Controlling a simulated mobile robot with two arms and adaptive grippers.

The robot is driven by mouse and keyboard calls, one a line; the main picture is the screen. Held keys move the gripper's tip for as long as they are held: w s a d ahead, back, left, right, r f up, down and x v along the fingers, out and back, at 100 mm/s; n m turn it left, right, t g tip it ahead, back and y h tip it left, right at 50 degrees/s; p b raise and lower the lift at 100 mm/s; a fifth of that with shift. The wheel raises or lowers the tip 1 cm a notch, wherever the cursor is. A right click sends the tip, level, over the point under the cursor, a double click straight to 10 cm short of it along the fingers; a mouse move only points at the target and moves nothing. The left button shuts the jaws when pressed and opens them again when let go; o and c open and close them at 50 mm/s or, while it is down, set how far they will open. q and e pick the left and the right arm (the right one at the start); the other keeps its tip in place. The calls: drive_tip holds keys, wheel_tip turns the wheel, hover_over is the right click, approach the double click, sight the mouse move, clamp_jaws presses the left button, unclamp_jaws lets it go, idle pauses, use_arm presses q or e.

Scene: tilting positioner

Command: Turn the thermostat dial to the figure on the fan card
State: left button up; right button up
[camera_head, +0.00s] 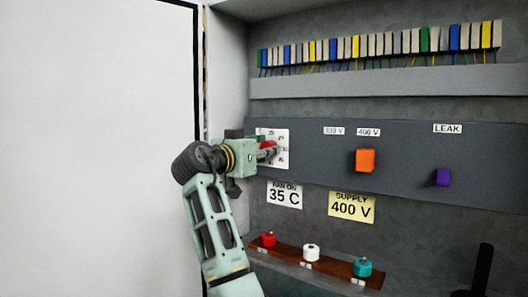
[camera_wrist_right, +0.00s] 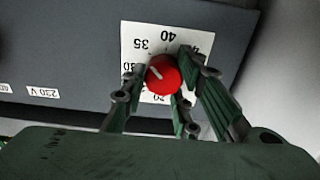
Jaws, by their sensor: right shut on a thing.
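The red thermostat dial (camera_wrist_right: 164,74) sits on a white scale plate (camera_wrist_right: 170,38) with printed figures. My right gripper (camera_wrist_right: 165,80) is shut on it, its fingers around the dial. In the wrist view the plate appears upside down. The dial's pale pointer line points up and left there, on the side of the 30 and 35; I cannot tell its exact reading. In the head view my right gripper (camera_head: 264,152) partly covers the dial and the plate (camera_head: 283,140). The white fan card (camera_head: 284,196), below the plate, reads "FAN ON 35 C". My left gripper is not in view.
Right of the dial are an orange knob (camera_head: 365,160) and a purple knob (camera_head: 443,177). A yellow supply card (camera_head: 352,207) reads 400 V. Below, red, white and teal knobs stand on a brown strip (camera_head: 325,267). A white panel (camera_head: 95,150) fills the left.

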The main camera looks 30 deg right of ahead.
drive_tip(key=o, duration=0.7)
drive_tip(key=shift+s+d+f, duration=0.1)
drive_tip(key=o, duration=0.3)
drive_tip(key=shift+s, duration=0.25)
drive_tip(key=shift+w, duration=0.1)
drive_tip(key=v, duration=1.2)
